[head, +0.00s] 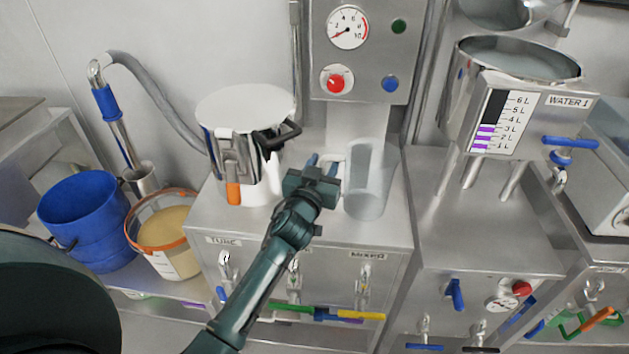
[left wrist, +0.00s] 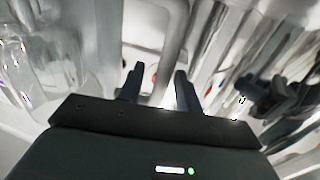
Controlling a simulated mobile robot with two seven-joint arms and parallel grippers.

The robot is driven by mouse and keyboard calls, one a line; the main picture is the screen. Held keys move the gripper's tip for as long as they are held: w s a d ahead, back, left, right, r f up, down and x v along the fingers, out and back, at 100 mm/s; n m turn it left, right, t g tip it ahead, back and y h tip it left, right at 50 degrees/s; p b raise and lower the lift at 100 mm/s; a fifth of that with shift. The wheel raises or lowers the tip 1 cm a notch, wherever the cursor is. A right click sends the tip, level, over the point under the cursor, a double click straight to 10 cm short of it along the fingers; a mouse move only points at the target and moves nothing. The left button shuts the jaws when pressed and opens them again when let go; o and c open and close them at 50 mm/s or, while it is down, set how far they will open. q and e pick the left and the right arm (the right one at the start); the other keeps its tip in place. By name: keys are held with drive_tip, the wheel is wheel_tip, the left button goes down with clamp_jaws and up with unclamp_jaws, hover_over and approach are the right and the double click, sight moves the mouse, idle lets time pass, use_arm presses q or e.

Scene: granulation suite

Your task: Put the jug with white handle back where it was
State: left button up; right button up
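The clear jug (head: 368,190) is upright over the steel cabinet top, right of the lidded steel pot. It appears to stand on the top. Its white handle (head: 336,158) faces left and is partly hidden by my left gripper (head: 323,166). In the left wrist view, the fingers of my left gripper (left wrist: 158,85) are apart, with a pale bar, likely the handle, showing between or just beyond them; contact cannot be told. Clear plastic, likely the jug (left wrist: 45,75), fills the left of that view. My right gripper is not in view.
The lidded steel pot (head: 245,110) with a black handle (head: 278,137) stands close left of my gripper. A gauge panel (head: 360,55) rises behind. A blue bucket (head: 85,225) and a tub of beige material (head: 165,235) are left. A water tank (head: 515,70) stands right.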

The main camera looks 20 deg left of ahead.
use_arm(q)
drive_tip(key=s, duration=1.2)
drive_tip(key=s+d+f+m+g+h, duration=0.1)
drive_tip(key=s+d+f+g+h, duration=0.1)
drive_tip(key=s+f, duration=0.4)
drive_tip(key=s+d+f+m+g+h, duration=0.2)
drive_tip(key=s+d+f, duration=0.4)
drive_tip(key=s, duration=0.5)
drive_tip(key=d+g+h, duration=0.1)
drive_tip(key=g, duration=0.1)
drive_tip(key=shift+f+m+g+h, duration=0.3)
drive_tip(key=shift+f, duration=0.1)
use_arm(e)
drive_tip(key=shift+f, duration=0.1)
use_arm(q)
drive_tip(key=shift+w, duration=0.1)
